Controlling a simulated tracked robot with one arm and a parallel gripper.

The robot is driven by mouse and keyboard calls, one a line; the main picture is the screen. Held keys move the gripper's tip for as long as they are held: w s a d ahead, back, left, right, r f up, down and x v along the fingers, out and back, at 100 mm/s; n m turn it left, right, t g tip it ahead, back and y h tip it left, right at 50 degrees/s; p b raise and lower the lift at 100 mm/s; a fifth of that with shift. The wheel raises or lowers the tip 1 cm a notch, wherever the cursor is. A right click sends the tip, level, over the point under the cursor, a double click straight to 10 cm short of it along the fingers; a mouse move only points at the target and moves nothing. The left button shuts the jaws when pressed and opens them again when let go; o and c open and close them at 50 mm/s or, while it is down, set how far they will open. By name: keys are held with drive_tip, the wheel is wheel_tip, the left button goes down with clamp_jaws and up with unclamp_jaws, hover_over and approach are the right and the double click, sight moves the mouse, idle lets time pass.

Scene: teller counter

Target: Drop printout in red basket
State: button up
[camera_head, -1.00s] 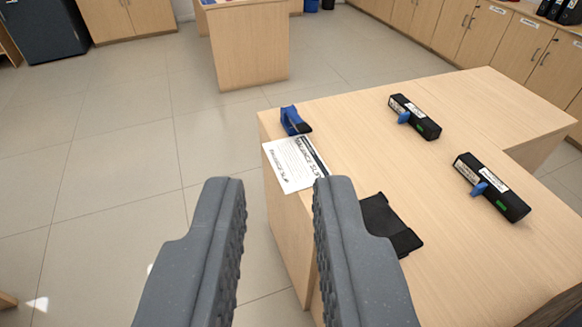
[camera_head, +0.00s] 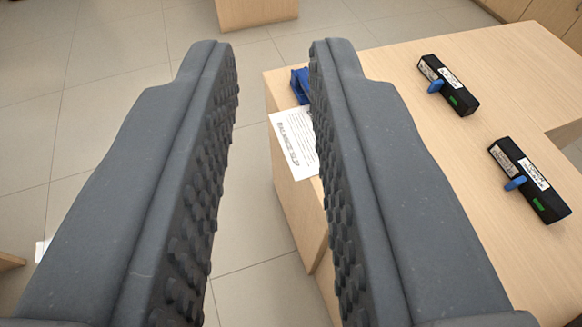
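The printout (camera_head: 290,143) is a white sheet with printed text, lying at the near left corner of the wooden counter and partly past its edge. The right finger hides its right part. My gripper (camera_head: 268,55) is open and empty, its two grey studded fingers wide apart. In the picture the printout shows between the fingers, close to the right one; I cannot tell how far beyond them it lies. No red basket is in view.
A blue object (camera_head: 300,84) sits at the counter (camera_head: 390,68) corner beside the printout. Two black labelled devices with blue levers, one upper (camera_head: 447,84) and one lower (camera_head: 529,180), lie farther right. Open tiled floor (camera_head: 120,75) is at left.

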drive_tip(key=w+a+f+n+p, duration=0.1)
drive_tip(key=w+a+f, duration=0.2)
drive_tip(key=w+f, duration=0.35)
drive_tip(key=w+a+f+n+y+p, duration=0.1)
drive_tip(key=w+a+f+p, duration=0.15)
drive_tip(key=w+f, duration=0.4)
drive_tip(key=w+a+f+n+p, duration=0.15)
drive_tip(key=w+a+f, duration=0.25)
drive_tip(key=w, duration=0.4)
drive_tip(key=w+f+n+h+p, duration=0.1)
drive_tip(key=w+f, duration=0.2)
drive_tip(key=f, duration=0.5)
drive_tip(key=w+f+n+h+p, duration=0.1)
drive_tip(key=w+f+h, duration=0.15)
drive_tip(key=f, duration=0.65)
drive_tip(key=s+d+f+n+h+p, duration=0.2)
drive_tip(key=s+d+f+n+h, duration=0.15)
drive_tip(key=f, duration=0.55)
drive_tip(key=s+d+f+n+h+p, duration=0.2)
drive_tip(key=s+d+f+n, duration=0.15)
drive_tip(key=f, duration=0.55)
drive_tip(key=x, duration=0.8)
drive_tip(key=shift+w+r+t, duration=0.3)
drive_tip(key=shift+c, duration=0.3)
